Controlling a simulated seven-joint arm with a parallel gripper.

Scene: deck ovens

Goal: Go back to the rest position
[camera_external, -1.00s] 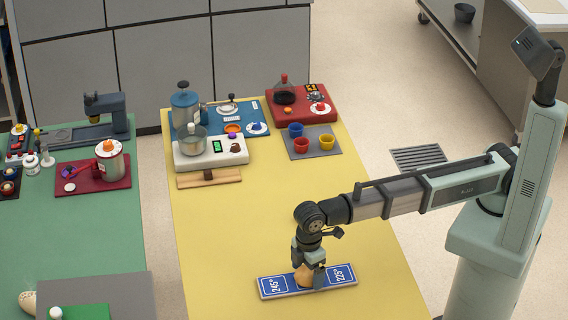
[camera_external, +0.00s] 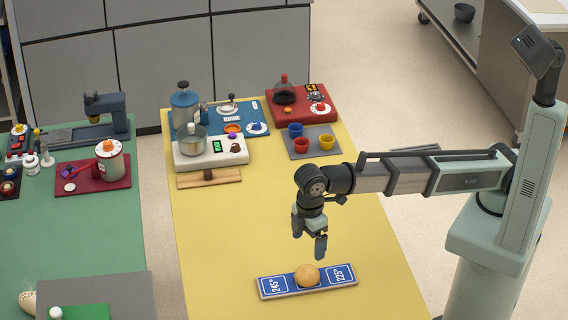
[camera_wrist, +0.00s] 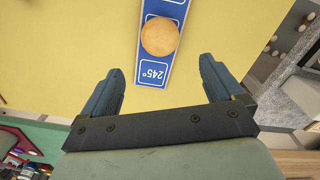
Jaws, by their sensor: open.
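My gripper (camera_external: 310,246) is raised above the yellow table, open and empty. Below it a round tan bun (camera_external: 307,275) rests on a blue sign board (camera_external: 331,279) marked 245° and 225°. The bun sits between the two labels. In the wrist view the gripper's two fingers (camera_wrist: 159,85) are spread wide, with the bun (camera_wrist: 159,37) beyond the fingertips and apart from them. The 245° end of the board (camera_wrist: 152,75) shows there, while the 225° end is out of view.
The yellow table (camera_external: 230,240) is clear around the board. A green table (camera_external: 90,230) stands to the left.

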